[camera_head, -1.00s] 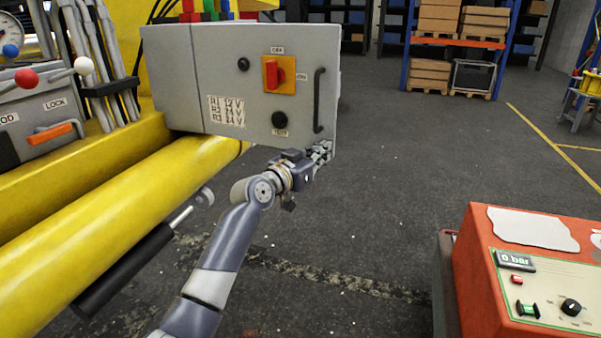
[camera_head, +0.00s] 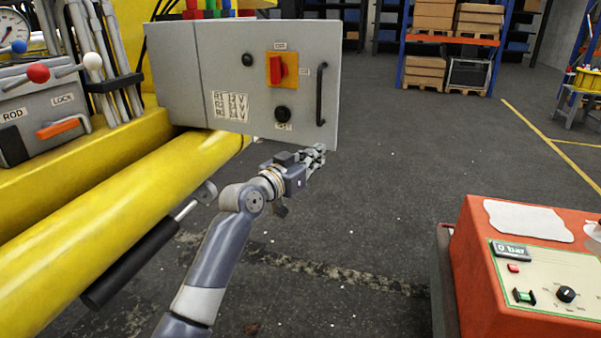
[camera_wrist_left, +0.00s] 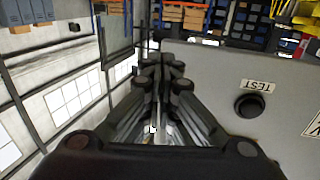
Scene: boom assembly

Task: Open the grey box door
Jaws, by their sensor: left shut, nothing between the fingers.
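The grey box (camera_head: 185,75) stands on the yellow machine at the upper left in the head view. Its door (camera_head: 265,110) looks shut, with a black vertical handle (camera_head: 320,95) near its right edge. The door carries a red and yellow switch (camera_head: 278,68) and a black test knob (camera_head: 282,114), which also shows in the left wrist view (camera_wrist_left: 250,106). My left gripper (camera_head: 318,152) is shut and empty. It is just below the door's lower right corner, under the handle and apart from it. My right gripper is not in view.
A yellow cylinder (camera_head: 130,210) runs along the left below the box. A lever panel (camera_head: 45,115) is at far left. A red pressure unit (camera_head: 490,270) stands at lower right. The floor (camera_head: 410,160) between is clear.

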